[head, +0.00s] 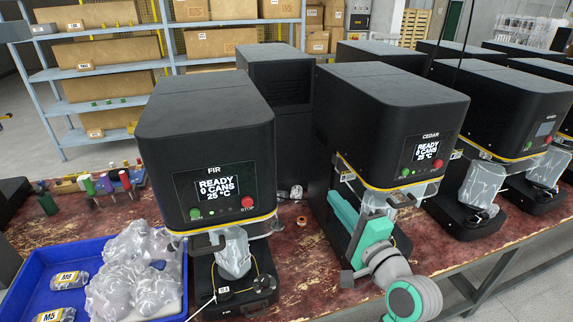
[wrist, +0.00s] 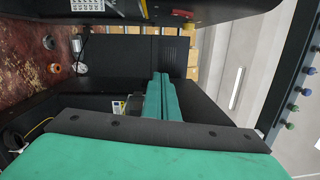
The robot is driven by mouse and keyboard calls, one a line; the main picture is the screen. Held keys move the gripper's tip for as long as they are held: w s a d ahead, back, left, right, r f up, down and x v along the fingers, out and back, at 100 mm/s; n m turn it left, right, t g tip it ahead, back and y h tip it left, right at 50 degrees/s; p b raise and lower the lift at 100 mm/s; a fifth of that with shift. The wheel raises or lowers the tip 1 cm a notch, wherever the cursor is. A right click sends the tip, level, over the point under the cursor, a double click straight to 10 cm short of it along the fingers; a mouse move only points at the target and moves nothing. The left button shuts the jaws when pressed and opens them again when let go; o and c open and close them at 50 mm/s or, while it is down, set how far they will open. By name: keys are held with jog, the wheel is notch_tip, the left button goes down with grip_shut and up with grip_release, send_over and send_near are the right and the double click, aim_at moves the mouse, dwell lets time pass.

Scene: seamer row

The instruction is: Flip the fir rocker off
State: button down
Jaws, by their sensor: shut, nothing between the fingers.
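The FIR machine (head: 206,125) is the black seamer at left in the head view. Its lit display (head: 216,189) reads READY, 0 CANS, 25 °C, with a green button (head: 195,213) and a red STOP button (head: 247,202) below. My gripper (head: 337,197) is shut and empty, reaching into the gap between FIR and the CEDAR machine (head: 395,105). Its teal fingers (wrist: 163,95) lie together in the wrist view. A dark wall fills the top of that view, with a small red and yellow part (wrist: 145,9) cut by the edge. I cannot tell whether that is the rocker.
A blue tray (head: 28,277) with bagged parts stands at front left. An orange ring (head: 302,220) and a small metal can (head: 296,192) lie on the red worktop between the machines. More black machines stand close at right. Shelves with boxes stand behind.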

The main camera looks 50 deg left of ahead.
jog(key=r+g, duration=0.1)
jog(key=s+a+r+n+g, duration=0.1)
jog(key=r, duration=0.1)
jog(key=s+a+r, duration=0.1)
jog(key=r, duration=0.1)
jog(key=shift+r+n+g+y, duration=0.1)
jog(key=shift+n+g+y, duration=0.2)
jog(key=shift+g+y, duration=0.1)
jog(key=s+a, duration=0.1)
jog(key=a, duration=1)
jog(key=shift+s+a+r, duration=0.15)
jog(key=shift+a+r, duration=0.15)
jog(key=shift+r, duration=0.05)
jog(key=shift+a, duration=0.1)
